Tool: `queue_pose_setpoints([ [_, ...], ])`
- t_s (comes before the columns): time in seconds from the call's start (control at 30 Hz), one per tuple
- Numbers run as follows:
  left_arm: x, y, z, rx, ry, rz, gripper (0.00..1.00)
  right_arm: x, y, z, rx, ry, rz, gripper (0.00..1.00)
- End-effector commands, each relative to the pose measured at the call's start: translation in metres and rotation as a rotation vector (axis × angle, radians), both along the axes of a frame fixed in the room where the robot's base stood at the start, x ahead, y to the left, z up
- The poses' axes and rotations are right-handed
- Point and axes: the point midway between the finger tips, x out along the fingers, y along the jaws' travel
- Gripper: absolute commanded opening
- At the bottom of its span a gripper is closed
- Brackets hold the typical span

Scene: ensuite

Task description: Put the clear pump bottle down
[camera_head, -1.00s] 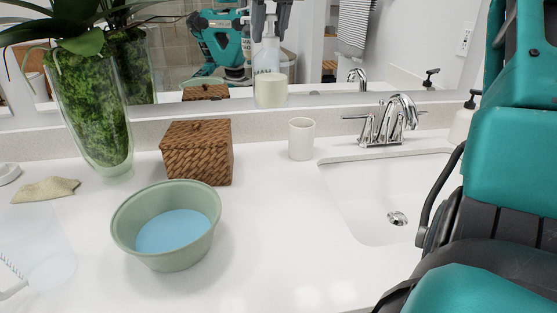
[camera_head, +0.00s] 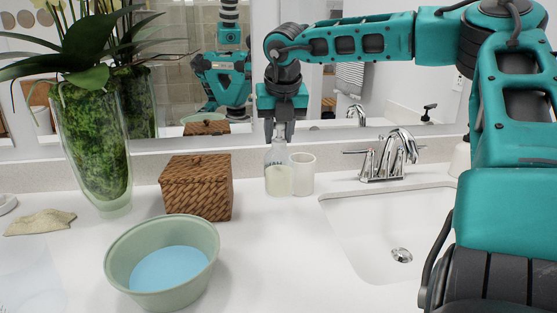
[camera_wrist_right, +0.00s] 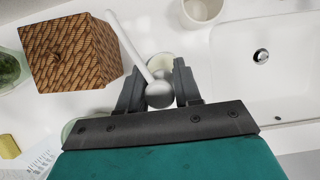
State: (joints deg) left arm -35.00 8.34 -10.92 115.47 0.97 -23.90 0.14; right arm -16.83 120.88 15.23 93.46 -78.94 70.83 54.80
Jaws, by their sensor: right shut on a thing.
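The clear pump bottle (camera_head: 278,180), with pale yellowish liquid in its lower part, stands upright at the back of the counter. It is between the wicker box and the white cup, very close to the cup. Its base looks at or just above the counter; I cannot tell whether it touches. My right gripper (camera_head: 279,134) points down from above and is shut on the bottle's upper part. In the right wrist view the white pump head (camera_wrist_right: 158,92) shows between the fingers (camera_wrist_right: 158,86), with the bottle's body partly hidden below. My left gripper is not in view.
The wicker box (camera_head: 196,188) is left of the bottle and the white cup (camera_head: 302,174) right of it. The faucet (camera_head: 385,158) and sink (camera_head: 375,225) lie further right. A green bowl (camera_head: 118,270) stands in front; the mirror is behind. Counter in front of the bottle is clear.

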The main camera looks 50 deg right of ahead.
Motion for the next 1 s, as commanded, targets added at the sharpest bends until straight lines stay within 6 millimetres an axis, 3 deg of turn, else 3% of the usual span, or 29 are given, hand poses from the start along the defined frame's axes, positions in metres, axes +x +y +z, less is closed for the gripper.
queue_pose_setpoints([
  [0.4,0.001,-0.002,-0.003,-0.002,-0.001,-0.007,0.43,0.001,0.0,-0.055,0.0,-0.002,0.003,0.0],
  [0.87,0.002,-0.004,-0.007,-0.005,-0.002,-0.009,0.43,0.001,0.0,-0.064,-0.001,-0.004,0.001,0.0],
  [0.9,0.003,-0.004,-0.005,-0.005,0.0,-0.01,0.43,0.0,0.0,-0.063,-0.001,-0.002,0.001,0.36],
  [1.0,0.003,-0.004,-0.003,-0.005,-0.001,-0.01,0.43,0.0,0.0,-0.062,-0.001,-0.002,0.001,0.46],
])
